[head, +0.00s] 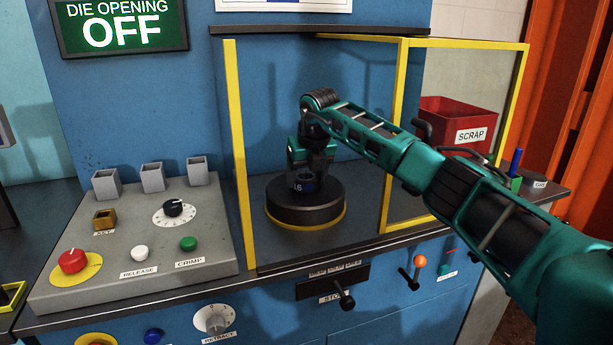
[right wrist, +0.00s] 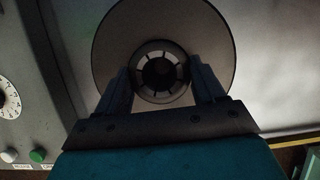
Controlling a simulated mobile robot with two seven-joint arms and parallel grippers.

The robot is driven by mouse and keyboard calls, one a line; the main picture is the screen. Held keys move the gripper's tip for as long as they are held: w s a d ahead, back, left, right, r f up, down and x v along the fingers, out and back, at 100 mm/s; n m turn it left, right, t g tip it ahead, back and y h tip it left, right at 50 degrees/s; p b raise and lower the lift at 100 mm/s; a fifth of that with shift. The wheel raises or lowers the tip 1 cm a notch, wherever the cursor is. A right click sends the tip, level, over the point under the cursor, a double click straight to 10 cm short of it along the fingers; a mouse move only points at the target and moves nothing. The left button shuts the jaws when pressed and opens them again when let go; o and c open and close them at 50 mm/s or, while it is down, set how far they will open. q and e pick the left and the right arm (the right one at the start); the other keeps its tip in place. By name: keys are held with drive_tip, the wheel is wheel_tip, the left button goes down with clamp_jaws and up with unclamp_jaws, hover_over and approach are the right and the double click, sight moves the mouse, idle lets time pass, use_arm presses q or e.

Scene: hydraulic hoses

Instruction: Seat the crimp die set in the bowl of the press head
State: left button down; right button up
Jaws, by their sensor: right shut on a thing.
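The press head (head: 305,216) is a dark round drum with a yellow ring at its base, inside the yellow-framed guard. In the right wrist view the die set (right wrist: 160,50) is a ring of segments between the two fingers of the gripper (right wrist: 163,90), in front of the press head's round face (right wrist: 115,40). The bowl is hidden behind the die set and fingers; I cannot tell whether the die set is inside it. My left gripper is out of view.
The yellow guard frame (head: 239,150) stands left of the press head, with a clear panel at right. A control panel (head: 130,240) with buttons and a dial is at left. A red scrap bin (head: 450,117) is beyond my arm. A sign (head: 122,27) reads DIE OPENING OFF.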

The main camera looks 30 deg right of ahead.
idle(0.3)
drive_tip(key=o, duration=1.7)
drive_tip(key=v, duration=1.2)
drive_tip(key=shift+s+p, duration=0.1)
drive_tip(key=shift+p, duration=0.3)
